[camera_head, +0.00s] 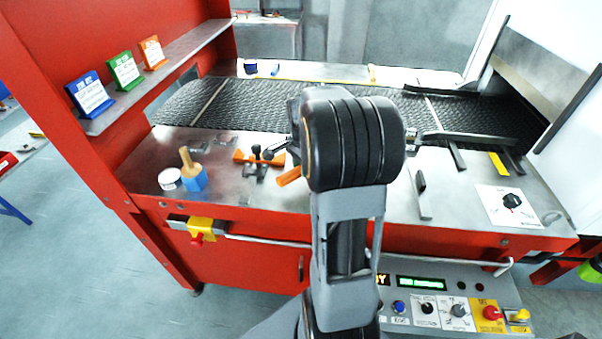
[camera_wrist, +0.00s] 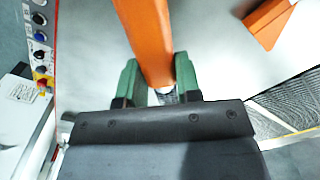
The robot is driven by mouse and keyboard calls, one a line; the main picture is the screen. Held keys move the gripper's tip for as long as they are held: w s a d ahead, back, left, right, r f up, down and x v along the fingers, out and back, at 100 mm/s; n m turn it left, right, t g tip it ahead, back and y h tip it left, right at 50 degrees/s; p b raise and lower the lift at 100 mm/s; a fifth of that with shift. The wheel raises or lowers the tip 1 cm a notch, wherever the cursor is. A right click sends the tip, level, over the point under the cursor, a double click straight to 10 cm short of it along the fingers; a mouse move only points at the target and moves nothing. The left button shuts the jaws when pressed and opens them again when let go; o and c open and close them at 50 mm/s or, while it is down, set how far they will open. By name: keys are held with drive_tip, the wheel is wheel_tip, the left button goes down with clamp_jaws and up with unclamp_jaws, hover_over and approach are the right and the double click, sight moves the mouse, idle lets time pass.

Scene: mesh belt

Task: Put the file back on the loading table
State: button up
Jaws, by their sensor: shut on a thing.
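The file's orange handle (camera_wrist: 147,40) shows between the green fingers of my gripper (camera_wrist: 160,82) in the wrist view. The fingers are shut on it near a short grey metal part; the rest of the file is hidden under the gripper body. In the head view, an orange end (camera_head: 289,176) sticks out left of my arm, over the loading table (camera_head: 240,200). I cannot tell whether the file touches the metal tabletop.
The mesh belt (camera_head: 250,110) runs behind. A printed card (camera_head: 508,205) lies at right.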

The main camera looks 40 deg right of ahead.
sight(301, 181)
drive_tip(key=shift+w+f, duration=0.3)
drive_tip(key=shift+f, duration=0.05)
drive_tip(key=shift+w+f, duration=0.15)
drive_tip(key=shift+f, duration=0.75)
drive_tip(key=shift+w+f, duration=0.1)
drive_tip(key=shift+f, duration=0.8)
drive_tip(key=shift+f, duration=0.15)
drive_tip(key=o, duration=0.9)
